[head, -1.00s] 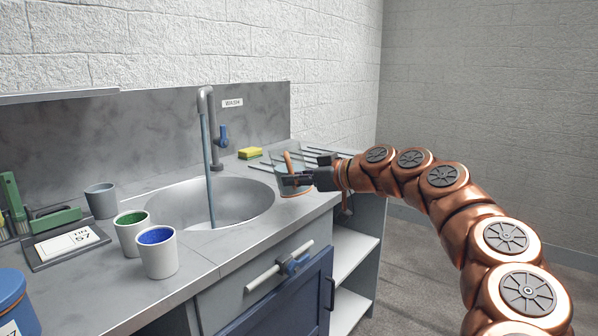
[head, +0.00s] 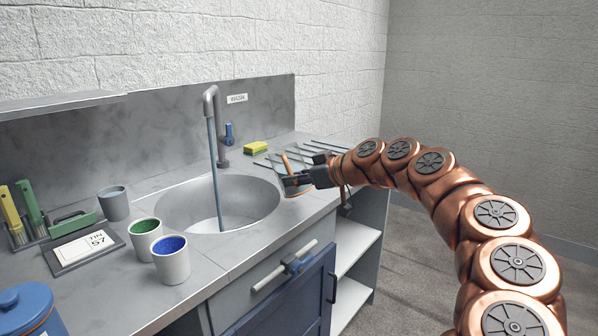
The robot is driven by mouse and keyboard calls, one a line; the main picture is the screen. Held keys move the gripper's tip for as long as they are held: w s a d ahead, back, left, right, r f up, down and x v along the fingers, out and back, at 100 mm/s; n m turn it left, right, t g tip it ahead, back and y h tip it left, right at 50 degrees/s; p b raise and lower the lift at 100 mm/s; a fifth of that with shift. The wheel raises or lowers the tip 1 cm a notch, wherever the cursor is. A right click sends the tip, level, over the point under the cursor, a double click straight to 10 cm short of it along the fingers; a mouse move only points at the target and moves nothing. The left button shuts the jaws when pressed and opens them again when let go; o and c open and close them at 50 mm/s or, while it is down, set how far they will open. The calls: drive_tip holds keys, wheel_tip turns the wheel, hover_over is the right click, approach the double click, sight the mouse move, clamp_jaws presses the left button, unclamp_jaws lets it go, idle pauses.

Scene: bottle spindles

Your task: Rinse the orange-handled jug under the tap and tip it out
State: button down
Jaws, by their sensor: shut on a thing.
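The jug (head: 297,191) is a grey, see-through vessel with an orange handle (head: 286,163) standing up from it. It is at the right of the sink, by the counter's front corner, and is partly hidden by my gripper (head: 292,181). My gripper is shut on the jug from the right. I cannot tell whether the jug touches the counter. The jug is outside the basin, to the right of the stream.
A yellow sponge (head: 256,147) and a rack of rods (head: 318,149) lie behind the jug. A blue lidded pot (head: 28,312) is at lower left.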

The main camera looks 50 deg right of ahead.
sight(285, 155)
drive_tip(key=shift+w+r+g+p, duration=0.45)
drive_tip(key=shift+r+p, duration=0.2)
drive_tip(key=shift+p, duration=1.15)
drive_tip(key=w+r+g+p, duration=0.1)
drive_tip(key=p, duration=0.2)
drive_tip(key=w+r+g+p, duration=0.1)
drive_tip(key=p, duration=0.2)
drive_tip(key=shift+a+h, duration=0.25)
drive_tip(key=shift+h, duration=0.05)
drive_tip(key=shift+f, duration=0.15)
drive_tip(key=shift+r+g+p, duration=0.95)
drive_tip(key=shift+r+p, duration=0.05)
drive_tip(key=shift+p, duration=0.2)
drive_tip(key=w+r+n+g+h+p, duration=0.1)
drive_tip(key=w+r+g+p, duration=0.2)
drive_tip(key=r+g+p, duration=0.3)
drive_tip(key=shift+w+a+r+g+h+p, duration=0.25)
drive_tip(key=shift+a+g+h+p, duration=0.2)
drive_tip(key=shift+g+p, duration=0.55)
